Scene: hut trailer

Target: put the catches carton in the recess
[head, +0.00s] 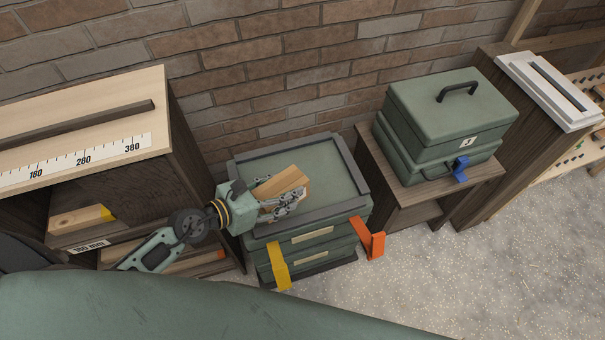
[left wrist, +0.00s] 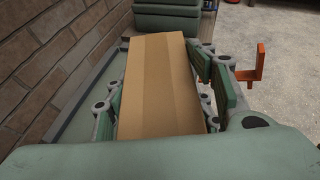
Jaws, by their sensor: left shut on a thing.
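The catches carton, a plain brown cardboard box (head: 279,183), is held in my left gripper (head: 284,203) above the green case with a grey rim. In the left wrist view the carton (left wrist: 160,85) lies between the green finger pads of my left gripper (left wrist: 168,112), which is shut on it. The recess (head: 335,165) is the sunken green top of the stacked case, framed by a raised grey rim. The carton and gripper cover part of it. I cannot tell whether the carton touches the recess floor. My right gripper is not in view.
The case has a yellow latch (head: 278,266) and an orange latch (head: 369,240) hanging open. A green toolbox (head: 450,105) with a blue catch stands on a dark stand to the right. A wooden cabinet (head: 185,170) with a scale is at left. A brick wall is behind; speckled floor is clear at front right.

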